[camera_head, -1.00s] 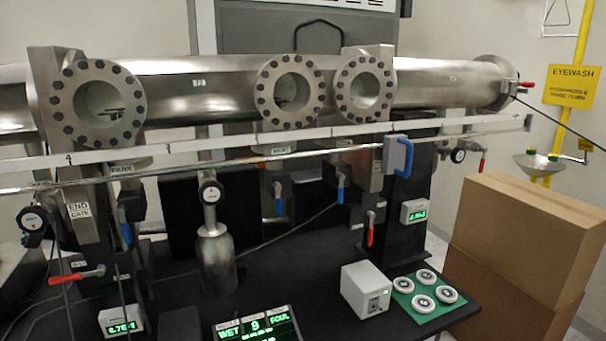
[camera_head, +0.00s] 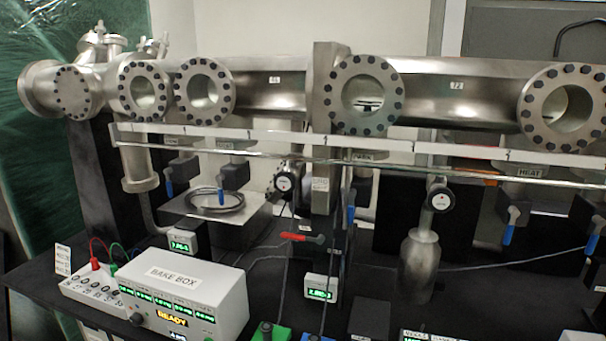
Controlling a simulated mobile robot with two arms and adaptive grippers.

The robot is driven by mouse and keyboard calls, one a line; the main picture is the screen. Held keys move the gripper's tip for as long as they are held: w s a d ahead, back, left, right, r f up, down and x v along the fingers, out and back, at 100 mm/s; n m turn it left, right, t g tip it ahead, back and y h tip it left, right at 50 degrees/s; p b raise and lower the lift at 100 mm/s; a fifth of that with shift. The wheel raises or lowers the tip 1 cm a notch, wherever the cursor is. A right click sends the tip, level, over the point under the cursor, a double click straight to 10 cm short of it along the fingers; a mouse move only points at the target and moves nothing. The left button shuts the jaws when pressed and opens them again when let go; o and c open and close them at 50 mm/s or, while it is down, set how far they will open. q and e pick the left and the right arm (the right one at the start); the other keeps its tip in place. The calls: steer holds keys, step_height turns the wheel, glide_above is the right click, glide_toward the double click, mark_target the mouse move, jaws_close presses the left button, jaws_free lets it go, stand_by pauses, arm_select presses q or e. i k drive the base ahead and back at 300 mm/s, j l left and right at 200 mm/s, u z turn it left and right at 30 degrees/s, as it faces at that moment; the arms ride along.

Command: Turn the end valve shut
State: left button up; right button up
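A small red lever handle (camera_head: 302,237) sticks out level to the left of the gate column (camera_head: 325,130). A small label plate (camera_head: 320,184) is on the column above the lever. Its print is too small to read now, but an earlier frame shows it as END GATE. Several blue lever handles hang under the pipe, among them one (camera_head: 507,235) below the HEAT label and one (camera_head: 168,188) at the left. Neither of my grippers is in view.
A long pipe (camera_head: 455,90) with bolted round ports runs across the back. A white rail (camera_head: 260,135) and a thin bar run in front of it. The bake box (camera_head: 188,300), reading READY, stands on the dark bench at front left. A small green display (camera_head: 320,288) stands below the lever.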

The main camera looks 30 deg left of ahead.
mark_target(285, 182)
steer(key=j+u, duration=0.15)
steer(key=u, duration=0.9)
